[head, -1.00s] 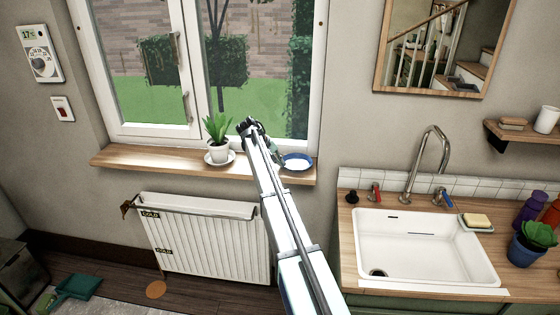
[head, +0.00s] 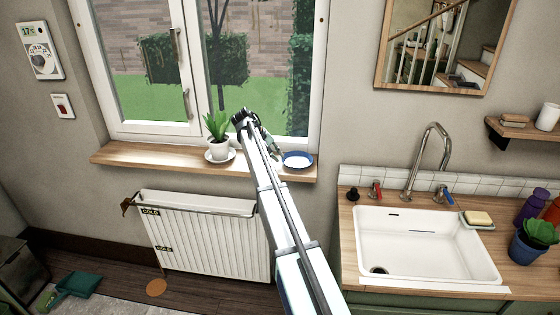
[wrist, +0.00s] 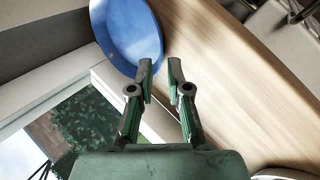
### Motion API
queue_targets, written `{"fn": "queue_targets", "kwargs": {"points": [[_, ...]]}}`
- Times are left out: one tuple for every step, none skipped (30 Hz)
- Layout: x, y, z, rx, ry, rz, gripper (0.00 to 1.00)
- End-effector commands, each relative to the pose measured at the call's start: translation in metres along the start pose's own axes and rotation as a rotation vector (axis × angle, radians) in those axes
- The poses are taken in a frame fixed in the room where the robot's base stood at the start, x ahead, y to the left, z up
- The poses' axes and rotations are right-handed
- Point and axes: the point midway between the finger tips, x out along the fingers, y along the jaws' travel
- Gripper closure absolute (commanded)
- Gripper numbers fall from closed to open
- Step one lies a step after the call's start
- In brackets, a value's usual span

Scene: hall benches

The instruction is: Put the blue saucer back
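The blue saucer (head: 298,160) rests on the right end of the wooden window sill (head: 130,156). In the head view it shows a blue rim and a pale middle. In the wrist view the saucer (wrist: 127,38) is a blue disc at the top, partly cut off by the frame. My gripper (head: 279,154) is just left of the saucer. In the wrist view my gripper (wrist: 160,68) has its two fingers apart with nothing between them. The left fingertip is close to the saucer's edge; I cannot tell whether they touch.
A potted plant (head: 217,134) on a white saucer (head: 209,158) stands on the sill left of my gripper. The window is behind, a radiator (head: 205,240) below. A sink (head: 425,245) with a tap (head: 432,150) is to the right. The sill's middle front is clear.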

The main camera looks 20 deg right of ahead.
Motion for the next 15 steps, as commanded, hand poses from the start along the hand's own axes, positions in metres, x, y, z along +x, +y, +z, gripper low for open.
{"fn": "queue_targets", "kwargs": {"points": [[-0.011,-0.001,-0.001,0.0,0.004,0.001,0.83],[-0.017,-0.001,-0.002,0.0,0.004,0.001,0.83],[-0.024,-0.002,-0.001,0.0,0.003,0.001,0.83],[-0.03,-0.001,-0.001,0.0,0.003,0.001,0.83],[-0.036,-0.001,-0.001,0.0,0.004,0.001,0.83],[-0.044,-0.001,-0.001,0.0,0.003,0.001,0.83],[-0.049,-0.001,-0.001,0.0,0.002,0.001,0.83],[-0.055,-0.001,-0.001,0.0,0.003,0.001,0.83],[-0.061,-0.001,-0.001,0.0,0.003,0.001,0.83],[-0.066,-0.001,-0.001,0.0,0.003,0.001,0.83],[-0.07,-0.001,-0.001,0.0,0.002,0.001,0.83],[-0.075,-0.001,-0.001,-0.001,0.002,0.001,0.83],[-0.077,-0.001,-0.001,-0.001,0.001,0.001,0.83],[-0.08,-0.001,-0.001,-0.001,0.002,0.001,0.83],[-0.083,0.0,-0.001,-0.001,0.002,0.001,0.83]]}}
